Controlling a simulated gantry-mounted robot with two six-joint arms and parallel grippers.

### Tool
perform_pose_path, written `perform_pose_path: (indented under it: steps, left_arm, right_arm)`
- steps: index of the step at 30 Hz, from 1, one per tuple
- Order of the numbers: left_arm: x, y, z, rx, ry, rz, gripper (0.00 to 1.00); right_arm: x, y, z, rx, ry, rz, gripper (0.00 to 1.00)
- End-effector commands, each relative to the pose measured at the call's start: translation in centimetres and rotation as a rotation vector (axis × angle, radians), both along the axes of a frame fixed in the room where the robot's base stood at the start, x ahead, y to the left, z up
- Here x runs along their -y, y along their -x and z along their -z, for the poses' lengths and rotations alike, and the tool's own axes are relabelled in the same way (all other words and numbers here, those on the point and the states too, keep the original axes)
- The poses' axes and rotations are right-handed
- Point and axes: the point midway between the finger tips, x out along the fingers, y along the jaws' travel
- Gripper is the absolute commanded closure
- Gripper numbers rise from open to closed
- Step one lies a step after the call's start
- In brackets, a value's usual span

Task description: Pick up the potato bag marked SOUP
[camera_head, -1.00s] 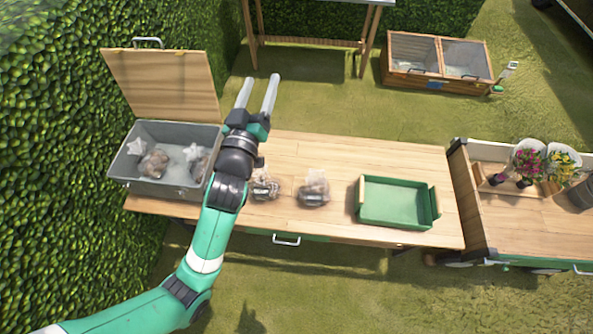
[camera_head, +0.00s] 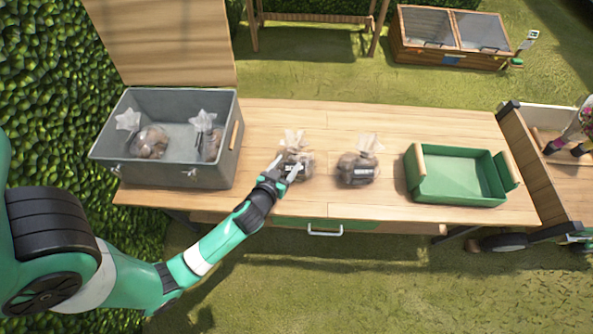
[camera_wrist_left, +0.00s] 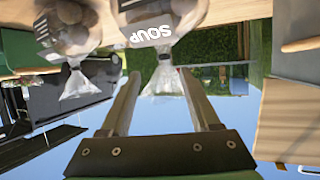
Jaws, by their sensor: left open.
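The potato bag marked SOUP (camera_wrist_left: 160,22) is a clear bag with a white-lettered label and a tied, gathered top; its label reads upside down in the left wrist view. In the head view the nearer bag (camera_head: 299,159) on the wooden table is at the fingertips of my left gripper (camera_head: 286,169). The left wrist view shows my left gripper (camera_wrist_left: 158,78) with fingers apart, the SOUP bag's top between or just beyond them; I cannot tell whether they touch. A second potato bag (camera_head: 358,168) stands to the right, its label unreadable. My right gripper is out of view.
A grey box (camera_head: 238,150) with its lid up holds two more bags at the left of the table (camera_head: 385,122). A green tray (camera_head: 420,190) stands at the right. A wooden cart (camera_head: 535,165) adjoins the table's right end. Bare tabletop lies behind the bags.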

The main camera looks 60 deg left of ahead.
Motion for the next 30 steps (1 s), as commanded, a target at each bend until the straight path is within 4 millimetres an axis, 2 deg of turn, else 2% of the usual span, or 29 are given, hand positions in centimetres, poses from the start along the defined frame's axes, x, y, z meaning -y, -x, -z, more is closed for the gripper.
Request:
perform_pose_path:
  steps: [5, 14, 20, 26, 30]
  left_arm:
    - [-0.5, -0.5, 0.2, 0.002, 0.0, -0.002, 0.37]
    - [-3.7, -4.1, 2.4, 0.003, -0.001, -0.002, 0.37]
    - [-4.1, -4.5, 2.6, 0.002, -0.001, 0.0, 0.37]
    - [-6.0, -5.9, 5.0, 0.001, 0.0, -0.003, 0.37]
    - [-7.1, -7.3, 5.4, 0.003, -0.001, -0.001, 0.37]
  right_arm:
    - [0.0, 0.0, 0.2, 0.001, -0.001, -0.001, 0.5]
    - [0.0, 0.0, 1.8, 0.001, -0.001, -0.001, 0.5]
    - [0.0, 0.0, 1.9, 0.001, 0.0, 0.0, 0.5]
    - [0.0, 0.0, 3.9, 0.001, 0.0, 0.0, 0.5]
    - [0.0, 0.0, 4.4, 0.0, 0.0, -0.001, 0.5]
